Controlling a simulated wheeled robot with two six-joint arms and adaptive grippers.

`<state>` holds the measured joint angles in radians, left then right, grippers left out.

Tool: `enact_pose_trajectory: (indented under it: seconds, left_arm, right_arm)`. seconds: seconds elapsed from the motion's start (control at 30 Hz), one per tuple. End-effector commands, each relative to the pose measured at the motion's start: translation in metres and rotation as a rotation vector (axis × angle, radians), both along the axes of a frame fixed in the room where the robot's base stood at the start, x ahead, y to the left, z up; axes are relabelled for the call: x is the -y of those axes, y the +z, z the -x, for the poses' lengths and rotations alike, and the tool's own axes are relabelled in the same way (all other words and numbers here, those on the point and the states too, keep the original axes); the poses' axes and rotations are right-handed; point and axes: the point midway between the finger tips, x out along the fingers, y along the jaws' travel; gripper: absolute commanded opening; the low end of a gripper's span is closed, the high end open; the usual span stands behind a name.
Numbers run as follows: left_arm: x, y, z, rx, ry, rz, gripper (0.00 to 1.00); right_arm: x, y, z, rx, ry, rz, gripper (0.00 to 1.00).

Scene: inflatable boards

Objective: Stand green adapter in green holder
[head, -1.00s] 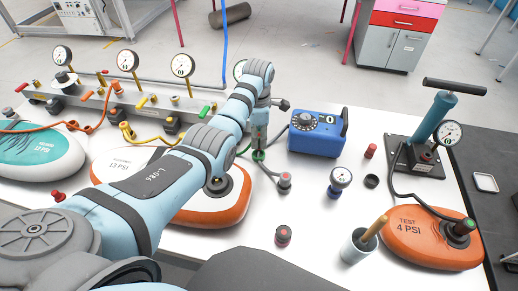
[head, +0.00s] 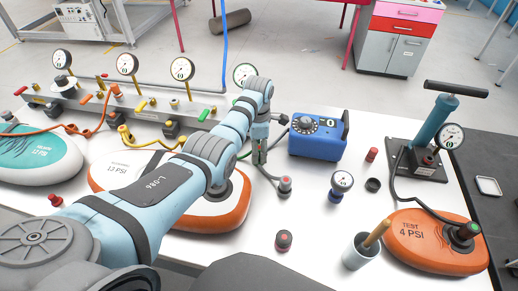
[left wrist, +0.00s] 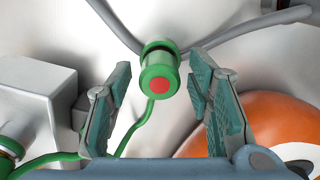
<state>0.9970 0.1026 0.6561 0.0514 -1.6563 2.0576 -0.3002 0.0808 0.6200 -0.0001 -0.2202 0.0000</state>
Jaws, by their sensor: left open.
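The green adapter (left wrist: 158,84), a short green cylinder with a red dot on its end, shows in the left wrist view. My left gripper (left wrist: 158,64) is open, one finger on each side of the adapter, with visible gaps in the picture. In the head view the left gripper (head: 260,157) points down at the table, left of the blue box, and hides the adapter. A green hose and grey hoses show beside or behind the adapter. I cannot make out a separate green holder. My right gripper is not in view.
The blue box (head: 317,138) stands close right of the gripper. A grey fitting (head: 284,187) is just in front. The orange-and-white board (head: 206,217) lies under my left arm. The manifold (head: 120,103) is behind. A cup (head: 360,250) stands at front right.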

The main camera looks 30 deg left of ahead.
Motion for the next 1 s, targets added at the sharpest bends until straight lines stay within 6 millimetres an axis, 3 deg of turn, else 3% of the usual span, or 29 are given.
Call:
enact_pose_trajectory:
  seconds: [0.13,0.3,0.5,1.0]
  left_arm:
    - [0.000,0.025,-0.001,0.002,0.000,0.000,0.47]
    - [0.000,0.074,-0.002,0.006,0.000,0.000,0.47]
    - [0.000,0.115,-0.001,0.002,0.000,0.000,0.47]
    - [0.000,0.122,-0.001,0.000,0.000,0.000,0.47]
  right_arm:
    - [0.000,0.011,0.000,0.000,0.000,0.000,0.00]
    - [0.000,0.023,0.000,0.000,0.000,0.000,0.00]
    - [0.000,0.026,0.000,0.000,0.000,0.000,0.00]
    - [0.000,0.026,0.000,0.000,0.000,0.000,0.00]
